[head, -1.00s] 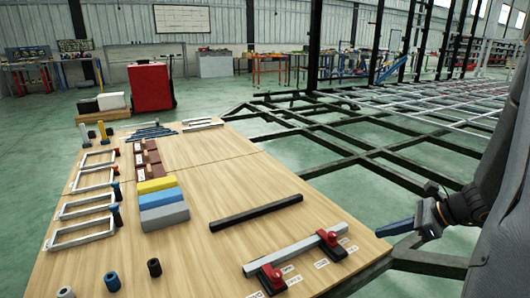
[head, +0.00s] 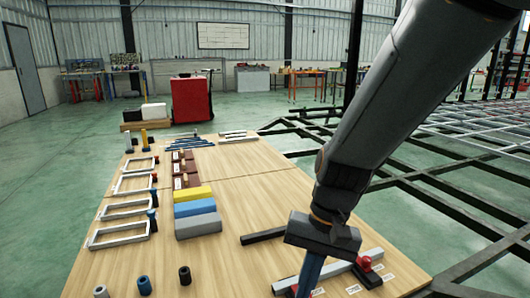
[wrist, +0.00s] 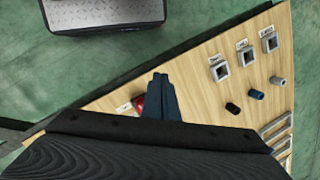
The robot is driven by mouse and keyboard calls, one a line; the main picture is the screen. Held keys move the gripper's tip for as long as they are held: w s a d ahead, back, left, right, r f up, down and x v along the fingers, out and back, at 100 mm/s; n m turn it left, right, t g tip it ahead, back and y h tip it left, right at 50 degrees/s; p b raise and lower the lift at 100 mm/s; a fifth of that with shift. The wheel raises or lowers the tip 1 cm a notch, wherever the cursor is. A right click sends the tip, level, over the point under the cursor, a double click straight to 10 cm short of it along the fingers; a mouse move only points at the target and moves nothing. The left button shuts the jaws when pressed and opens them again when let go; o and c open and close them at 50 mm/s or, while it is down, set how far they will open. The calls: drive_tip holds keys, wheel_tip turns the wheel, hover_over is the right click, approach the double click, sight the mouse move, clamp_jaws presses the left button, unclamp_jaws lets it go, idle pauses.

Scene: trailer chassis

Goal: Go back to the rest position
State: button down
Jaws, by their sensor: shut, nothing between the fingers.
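My gripper (head: 308,275) hangs from my arm at the right of the head view, pointing down, above the front right part of the wooden table (head: 240,262). In the wrist view its blue fingers (wrist: 163,95) are together with nothing held. In the head view the arm and gripper hide part of the black bar (head: 263,236) and of the grey bar (head: 340,268) with red clamps (head: 367,272). A red clamp part (wrist: 138,104) shows beside the fingers in the wrist view.
Grey, blue and yellow blocks (head: 195,208), white frames (head: 120,235) and short tubes (head: 144,285) lie on the table's left. The dark chassis frame (head: 400,180) runs along the right. A red cabinet (head: 191,100) stands behind. Open green floor lies to the left.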

drive_tip(key=s+a+r+n+t+h, duration=0.1)
drive_tip(key=s+a+r+n+h, duration=0.15)
drive_tip(key=s+a+n, duration=0.4)
drive_tip(key=s+d+r+m+p, duration=0.1)
drive_tip(key=d+r+m+p, duration=0.3)
drive_tip(key=d+r+p, duration=1.4)
wheel_tip(320, 180, up, 2)
drive_tip(key=p, duration=0.7)
drive_tip(key=shift+s, duration=0.2)
drive_tip(key=shift+r, duration=0.1)
